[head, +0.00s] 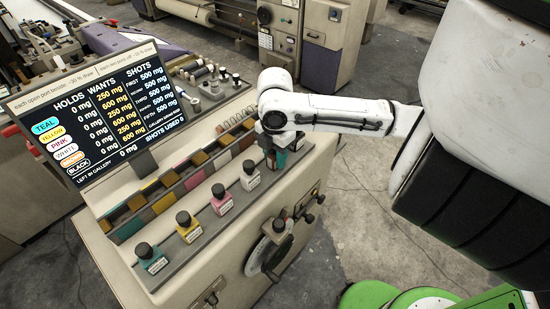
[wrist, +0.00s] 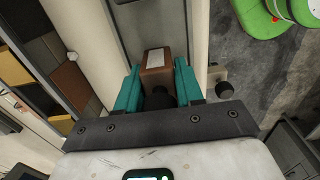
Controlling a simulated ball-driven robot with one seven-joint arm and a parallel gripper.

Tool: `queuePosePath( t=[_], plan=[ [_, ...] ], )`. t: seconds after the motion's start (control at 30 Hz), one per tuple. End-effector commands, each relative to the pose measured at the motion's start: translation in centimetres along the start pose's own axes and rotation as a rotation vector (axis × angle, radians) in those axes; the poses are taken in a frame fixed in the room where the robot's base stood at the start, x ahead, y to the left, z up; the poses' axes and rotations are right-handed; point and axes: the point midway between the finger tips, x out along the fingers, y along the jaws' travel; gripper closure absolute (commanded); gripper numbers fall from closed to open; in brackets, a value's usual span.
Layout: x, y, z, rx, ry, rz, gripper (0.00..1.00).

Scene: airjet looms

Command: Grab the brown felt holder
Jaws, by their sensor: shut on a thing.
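The brown felt holder (wrist: 154,79) shows in the wrist view as a small brown block with a white label and a dark round top. My gripper (wrist: 157,88) is shut on it, with one teal finger against each side. In the head view my gripper (head: 277,158) is at the far end of the row of holders on the machine's ledge. There the brown holder is mostly hidden by my gripper and arm. I cannot tell whether it still touches the ledge.
Teal (head: 151,260), yellow (head: 189,230), pink (head: 222,202) and white (head: 250,178) holders with dark knobs stand along the ledge. A display screen (head: 97,115) and colored slots stand behind them. A dial (head: 268,256) juts from the machine's front. Open floor lies right.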

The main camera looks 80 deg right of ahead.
Motion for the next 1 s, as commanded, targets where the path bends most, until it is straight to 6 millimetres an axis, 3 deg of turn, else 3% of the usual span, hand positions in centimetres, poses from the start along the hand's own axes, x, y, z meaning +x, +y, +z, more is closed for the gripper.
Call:
queuePosePath(
  t=[0.13,0.57,0.7,1.0],
  plan=[
    [0.0,0.0,0.0,0.000,0.000,0.001,0.97],
    [-1.1,0.1,0.0,-0.001,0.000,0.003,0.98],
    [-3.3,0.1,0.0,-0.002,-0.003,0.006,0.98],
    [-9.2,-4.9,1.5,0.000,-0.003,0.004,0.98]
  ],
)
